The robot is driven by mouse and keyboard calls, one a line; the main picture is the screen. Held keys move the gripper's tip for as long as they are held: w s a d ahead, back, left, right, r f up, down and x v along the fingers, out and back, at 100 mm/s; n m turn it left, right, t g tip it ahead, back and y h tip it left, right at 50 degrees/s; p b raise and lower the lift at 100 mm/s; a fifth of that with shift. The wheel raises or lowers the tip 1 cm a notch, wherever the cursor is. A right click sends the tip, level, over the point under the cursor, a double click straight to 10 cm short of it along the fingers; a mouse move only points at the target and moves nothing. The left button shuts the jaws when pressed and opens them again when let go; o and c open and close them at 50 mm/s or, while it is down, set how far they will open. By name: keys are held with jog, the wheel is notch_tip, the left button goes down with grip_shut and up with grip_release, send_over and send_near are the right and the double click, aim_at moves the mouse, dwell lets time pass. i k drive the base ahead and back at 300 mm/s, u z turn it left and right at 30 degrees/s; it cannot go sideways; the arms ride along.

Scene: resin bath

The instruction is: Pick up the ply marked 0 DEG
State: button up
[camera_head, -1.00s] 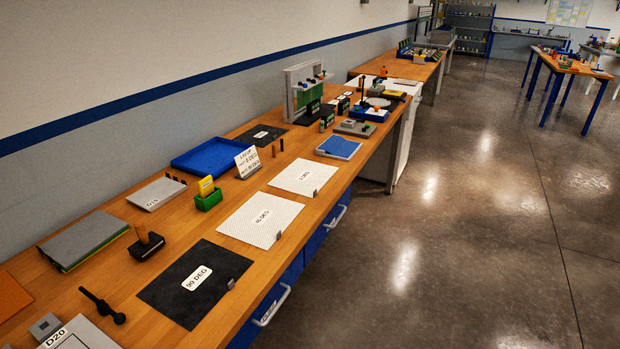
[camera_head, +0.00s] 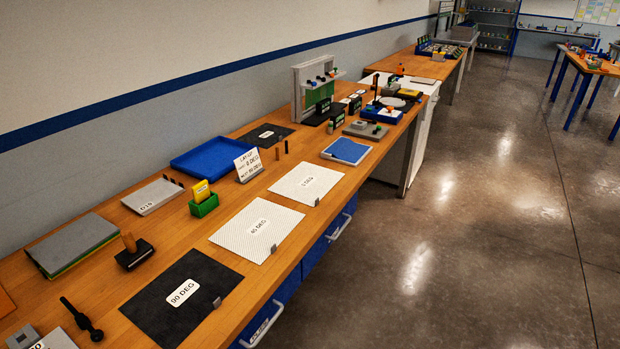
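The ply marked 0 DEG (camera_head: 306,184) is a white textured sheet lying flat on the wooden bench, the farthest of three labelled sheets along the front edge. A small grey clip (camera_head: 317,202) sits at its front edge. Nearer lies a larger white ply (camera_head: 240,222), whose label seems to read 45 DEG. The black ply marked 90 DEG (camera_head: 160,310) is nearest. A small white sign (camera_head: 248,165) with printed lines stands behind the 0 DEG ply. My gripper is not in view.
A blue tray (camera_head: 190,163) and a green box with a yellow card (camera_head: 203,207) stand behind the sheets. A blue-topped pad (camera_head: 346,151) lies beyond the 0 DEG ply. Blue drawers with handles (camera_head: 262,325) front the bench.

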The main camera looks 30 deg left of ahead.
aim_at(307, 183)
jog(key=z, duration=0.05)
jog(key=i, duration=2.6)
jog(key=u, duration=2.5)
